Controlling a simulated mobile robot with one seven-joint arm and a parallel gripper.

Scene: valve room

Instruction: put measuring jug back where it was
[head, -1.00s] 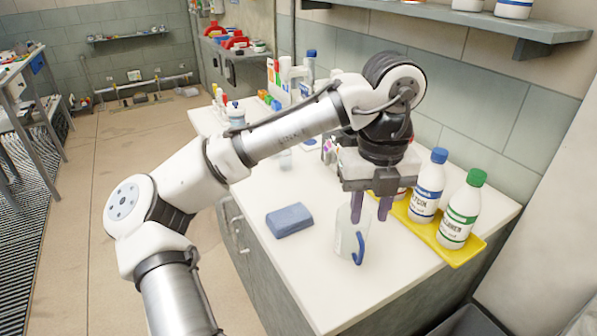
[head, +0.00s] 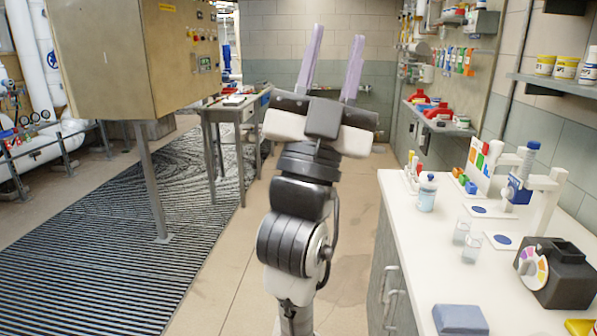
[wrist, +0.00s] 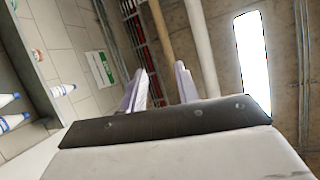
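The measuring jug, clear with a blue handle in the earlier head view, is in neither view now. My gripper (head: 338,34) is raised and points upward, its two lilac fingers apart with nothing between them. The wrist view also shows the open gripper (wrist: 160,88) against the ceiling. The white counter (head: 415,250) is at the right of the head view; its near end, where the jug stood, is out of the picture.
A blue block (head: 460,319), two clear beakers (head: 472,247), a lidded bottle (head: 427,193) and a black device with a colour dial (head: 562,273) stand on the counter. A tan control cabinet (head: 110,55) stands at left. Open floor (head: 235,260) lies between.

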